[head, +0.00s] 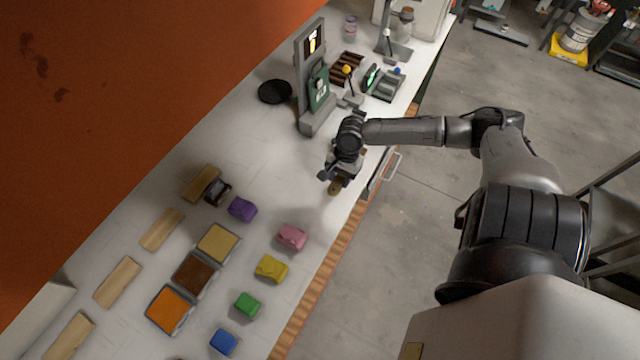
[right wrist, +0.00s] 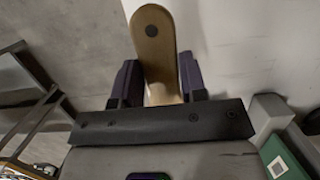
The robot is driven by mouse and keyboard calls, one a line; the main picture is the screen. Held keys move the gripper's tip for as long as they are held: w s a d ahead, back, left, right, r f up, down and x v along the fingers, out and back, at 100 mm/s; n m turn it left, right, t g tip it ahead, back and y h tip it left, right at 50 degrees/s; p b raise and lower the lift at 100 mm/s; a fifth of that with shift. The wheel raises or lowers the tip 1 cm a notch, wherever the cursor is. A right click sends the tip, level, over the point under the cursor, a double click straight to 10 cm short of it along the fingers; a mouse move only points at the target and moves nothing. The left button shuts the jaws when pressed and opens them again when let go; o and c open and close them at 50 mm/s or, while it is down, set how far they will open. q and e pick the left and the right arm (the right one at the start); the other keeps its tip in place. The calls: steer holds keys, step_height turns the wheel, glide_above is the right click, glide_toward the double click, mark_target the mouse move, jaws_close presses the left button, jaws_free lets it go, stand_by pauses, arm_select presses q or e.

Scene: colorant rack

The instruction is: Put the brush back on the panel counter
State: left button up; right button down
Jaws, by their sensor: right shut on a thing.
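My right gripper (head: 336,178) is shut on the brush, near the right edge of the white counter (head: 265,150). The brush's tan wooden handle (right wrist: 153,35), rounded and with a dark round spot near its end, sticks out between the two dark fingers (right wrist: 157,82) in the right wrist view. In the head view only a small tan end of the brush (head: 335,188) shows below the gripper. The bristles cannot be made out. The gap between brush and counter cannot be told. My left gripper is not in view.
A grey stand with a lit display (head: 313,40) stands just behind the gripper, with a black disc (head: 275,91) beside it. Coloured blocks, such as a pink one (head: 292,237), and square panels, such as an orange one (head: 170,309), lie nearer. Counter between them is clear.

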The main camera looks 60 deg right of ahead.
steer(key=shift+w+d+f, duration=0.15)
steer(key=shift+w+f, duration=0.05)
steer(key=shift+f, duration=0.05)
steer(key=b, duration=0.1)
glide_above(304, 195)
steer(key=f, duration=0.6)
steer(key=shift+s+d+f, duration=0.1)
steer(key=shift+d+f, duration=0.1)
steer(key=shift+d, duration=0.05)
steer(key=shift+f, duration=2.05)
steer(key=shift+f, duration=0.35)
steer(key=shift+f, duration=0.25)
steer(key=c, duration=0.7)
jaws_free()
steer(key=shift+o, duration=0.2)
steer(key=shift+r, duration=0.15)
